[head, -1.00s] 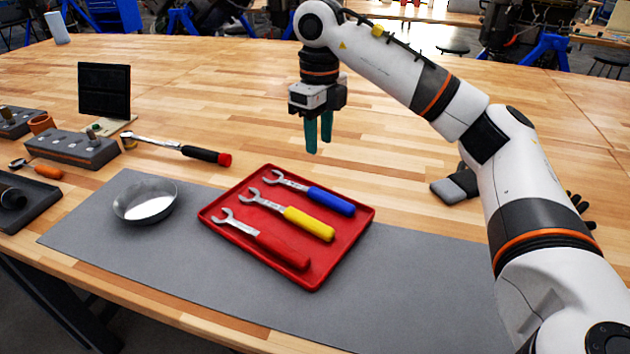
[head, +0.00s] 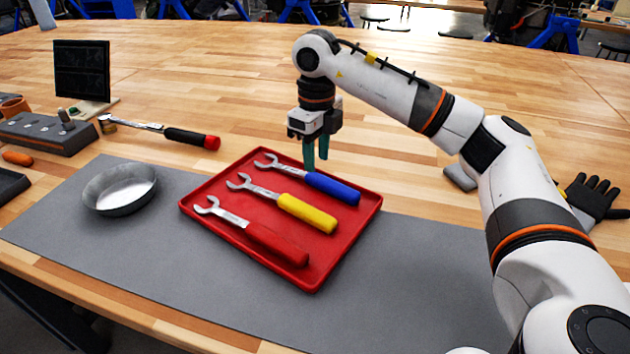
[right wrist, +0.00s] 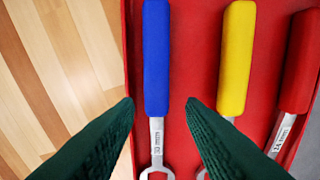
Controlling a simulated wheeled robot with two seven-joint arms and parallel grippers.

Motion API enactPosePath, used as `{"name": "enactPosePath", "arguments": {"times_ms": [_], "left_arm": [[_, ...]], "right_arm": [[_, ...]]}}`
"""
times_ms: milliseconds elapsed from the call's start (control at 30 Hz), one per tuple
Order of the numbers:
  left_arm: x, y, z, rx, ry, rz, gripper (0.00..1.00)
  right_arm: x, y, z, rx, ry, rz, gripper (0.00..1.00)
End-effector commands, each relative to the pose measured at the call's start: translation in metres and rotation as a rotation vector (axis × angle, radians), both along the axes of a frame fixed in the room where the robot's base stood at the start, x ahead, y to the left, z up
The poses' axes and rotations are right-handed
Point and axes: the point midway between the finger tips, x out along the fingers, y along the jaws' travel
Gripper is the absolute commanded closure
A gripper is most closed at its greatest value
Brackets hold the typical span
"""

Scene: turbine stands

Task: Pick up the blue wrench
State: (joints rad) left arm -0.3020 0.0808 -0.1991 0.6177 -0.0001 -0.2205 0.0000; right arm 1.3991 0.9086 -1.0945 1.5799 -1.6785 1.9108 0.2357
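The blue wrench (head: 326,186) lies in the red tray (head: 336,252), at the tray's far side, with its blue handle to the right and its steel open end to the left. My right gripper (head: 316,158) hangs fingers down at the tray's far edge, close over the blue wrench. In the right wrist view, the blue wrench (right wrist: 156,70) runs between the two open green fingers (right wrist: 160,108), with no finger closed on it. A yellow wrench (head: 305,212) and a red wrench (head: 274,243) lie beside it in the tray. My left gripper is not in view.
A metal bowl (head: 121,190) stands left of the tray on the grey mat (head: 140,238). A ratchet (head: 185,137) lies behind the mat. A black glove (head: 592,196) and a grey block (head: 460,178) lie to the right. The wooden table behind the tray is mostly clear.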

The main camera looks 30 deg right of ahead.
Motion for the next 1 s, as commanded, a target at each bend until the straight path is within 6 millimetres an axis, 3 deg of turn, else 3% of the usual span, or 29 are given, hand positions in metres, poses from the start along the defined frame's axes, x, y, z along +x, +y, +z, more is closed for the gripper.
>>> {"name": "enactPosePath", "arguments": {"times_ms": [167, 433, 733, 967, 1000], "left_arm": [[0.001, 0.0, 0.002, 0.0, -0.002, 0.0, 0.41], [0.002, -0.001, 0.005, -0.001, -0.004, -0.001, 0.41], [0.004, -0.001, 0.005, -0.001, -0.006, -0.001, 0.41], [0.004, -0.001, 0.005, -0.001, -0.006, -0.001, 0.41], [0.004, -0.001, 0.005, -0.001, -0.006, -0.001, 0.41]], "right_arm": [[0.0, -0.001, -0.013, 0.0, 0.001, 0.0, 0.64], [0.0, -0.004, -0.051, -0.001, 0.002, 0.0, 0.64], [0.0, -0.003, -0.057, -0.001, 0.0, 0.0, 0.64], [0.001, -0.003, -0.056, -0.001, -0.001, 0.0, 1.0], [0.001, -0.003, -0.056, -0.001, -0.001, 0.0, 1.0]]}}
